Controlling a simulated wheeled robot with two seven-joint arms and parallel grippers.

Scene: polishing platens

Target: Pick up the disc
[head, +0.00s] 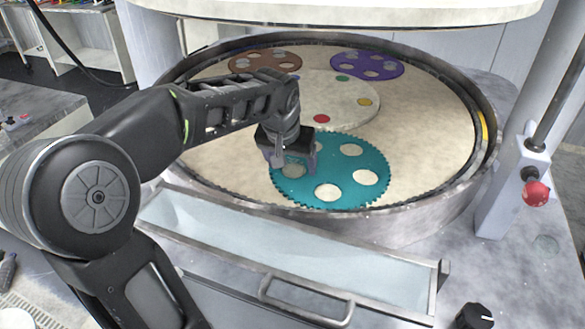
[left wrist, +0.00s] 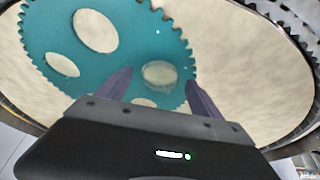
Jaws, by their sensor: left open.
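A teal toothed carrier (head: 335,194) with several round holes lies flat on the pale platen, at its near side. It also shows in the left wrist view (left wrist: 110,60). A greyish, see-through disc (left wrist: 158,74) shows in one of its holes, between my left fingertips in that picture. In the head view my left gripper (head: 294,164) points down over the left part of this carrier. It is open, with nothing held between its fingers. I cannot tell the exact height of the fingertips above the disc. My right gripper is not in view.
A metal ring wall (head: 420,208) surrounds the platen (head: 430,125). Brown (head: 264,61) and purple (head: 367,65) carriers lie farther back. A white centre plate (head: 330,98) has coloured dots. A trough with a handle (head: 305,300) runs in front; a post with a red knob (head: 536,194) stands right.

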